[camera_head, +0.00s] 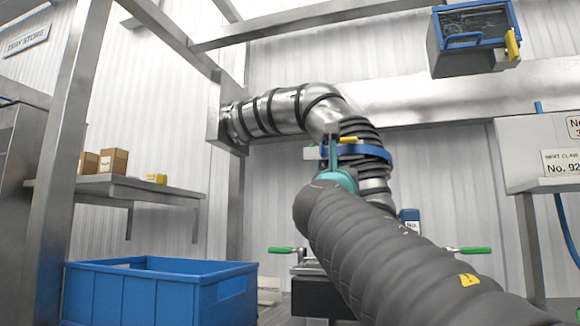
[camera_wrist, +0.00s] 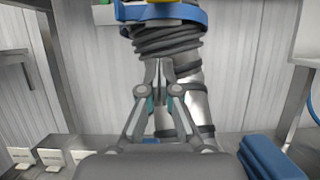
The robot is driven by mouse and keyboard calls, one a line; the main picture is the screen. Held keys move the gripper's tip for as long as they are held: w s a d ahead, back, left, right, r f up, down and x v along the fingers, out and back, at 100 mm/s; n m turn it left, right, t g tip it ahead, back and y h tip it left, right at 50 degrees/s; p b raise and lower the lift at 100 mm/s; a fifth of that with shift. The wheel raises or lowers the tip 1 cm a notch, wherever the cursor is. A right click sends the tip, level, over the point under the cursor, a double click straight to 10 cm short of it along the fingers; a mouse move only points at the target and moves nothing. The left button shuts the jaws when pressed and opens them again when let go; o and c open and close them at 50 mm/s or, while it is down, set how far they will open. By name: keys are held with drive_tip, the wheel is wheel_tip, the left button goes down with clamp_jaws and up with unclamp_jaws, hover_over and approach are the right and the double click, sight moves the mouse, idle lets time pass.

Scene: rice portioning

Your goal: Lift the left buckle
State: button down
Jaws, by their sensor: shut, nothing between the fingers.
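My gripper (camera_wrist: 158,68) is shut and empty, its fingertips together and pointing up in front of the black ribbed sleeve (camera_wrist: 166,40) on the metal pipe. In the head view my gripper (camera_head: 333,148) overlaps a blue ring (camera_head: 375,156) around that sleeve. In the wrist view the blue ring (camera_wrist: 190,13) is above the fingertips. A green-handled lever (camera_head: 281,250) stands lower left, and another (camera_head: 470,250) lower right. I cannot tell which part is the left buckle, or whether the fingertips touch anything.
A blue crate (camera_head: 160,290) stands at the lower left. A shelf (camera_head: 115,187) with cardboard boxes is behind it. The large metal pipe (camera_head: 275,113) bends down behind my gripper. A blue box (camera_head: 472,38) hangs at the upper right. A white-fronted unit (camera_head: 540,150) stands right.

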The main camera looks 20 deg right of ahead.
sight(349, 140)
drive_tip(key=x, duration=0.9)
drive_tip(key=s+r+p, duration=0.1)
drive_tip(key=s+a+r, duration=0.1)
drive_tip(key=r, duration=0.1)
drive_tip(key=shift+s+p, duration=0.15)
drive_tip(key=shift+p, duration=0.2)
drive_tip(key=shift+a, duration=0.1)
